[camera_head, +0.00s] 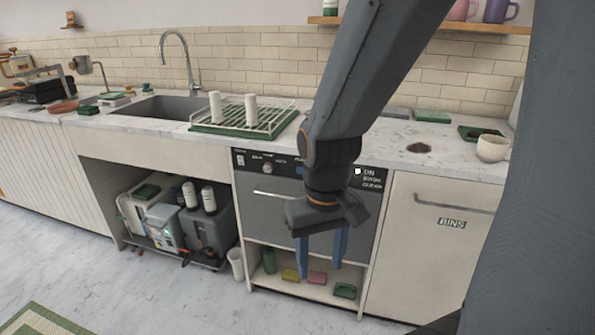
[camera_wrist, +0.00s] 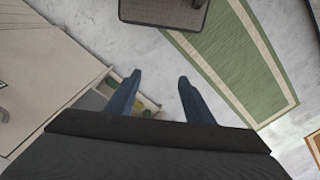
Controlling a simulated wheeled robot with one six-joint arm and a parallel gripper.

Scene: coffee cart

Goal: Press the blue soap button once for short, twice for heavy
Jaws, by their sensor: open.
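The dishwasher (camera_head: 275,212) is a grey-fronted unit under the counter, with a dark control panel (camera_head: 246,163) along its top. The panel carries a round knob (camera_head: 267,168) and small white markings. A small blue patch (camera_head: 299,171) shows on the panel just left of my arm; I cannot tell for sure whether it is the soap button. My arm hides the middle of the panel. My gripper (camera_head: 320,269) points down in front of the dishwasher, below the panel, with its blue fingers apart and nothing between them. The wrist view shows the fingers (camera_wrist: 160,79) apart too.
A dish rack (camera_head: 240,125) with two white cups stands on the counter above. A low shelf (camera_head: 310,289) holds sponges and a green container. A cupboard marked BINS (camera_head: 425,265) is to the right. Bare floor and a green rug (camera_wrist: 235,60) lie below.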

